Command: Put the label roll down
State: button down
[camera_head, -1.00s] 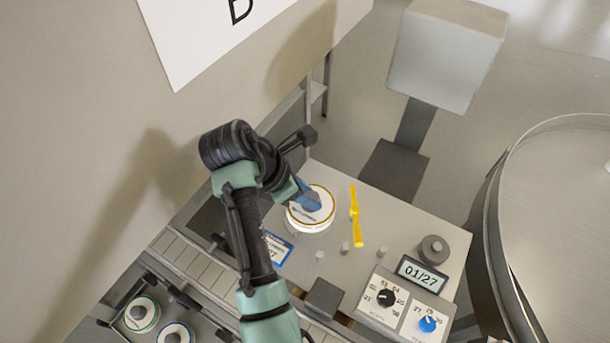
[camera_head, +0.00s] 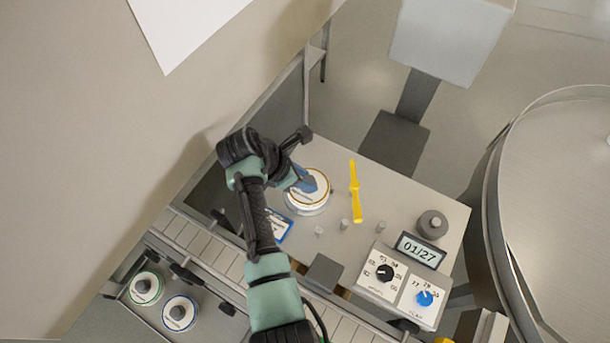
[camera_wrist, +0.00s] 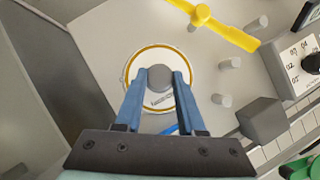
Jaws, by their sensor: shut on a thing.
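The label roll (camera_head: 309,197) is a white disc with an orange-yellow ring near its rim and a grey hub. In the head view it is at the grey machine table, right of my wrist. My gripper (camera_head: 309,184) has blue fingers shut on the roll's hub. In the wrist view the roll (camera_wrist: 132,77) lies below the fingers, and the two fingertips of my gripper (camera_wrist: 159,77) are on either side of the grey hub. I cannot tell whether the roll's underside touches the table.
A yellow lever (camera_head: 355,192) stands right of the roll, with small grey pegs (camera_head: 344,224) near it. A blue-edged card (camera_head: 277,226) lies to the left. A control box with display (camera_head: 419,250) and knobs is front right. Two other rolls, green-ringed (camera_head: 146,288) and blue-ringed (camera_head: 180,313), sit lower left.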

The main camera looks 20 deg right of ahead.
jog(key=shift+f, duration=0.25)
jog(key=c, duration=0.5)
grip_release()
jog(key=shift+r, duration=0.4)
jog(key=b+v, duration=0.1)
jog(key=v, duration=0.6)
jog(key=shift+a+r, duration=0.1)
jog(key=shift+a, duration=0.05)
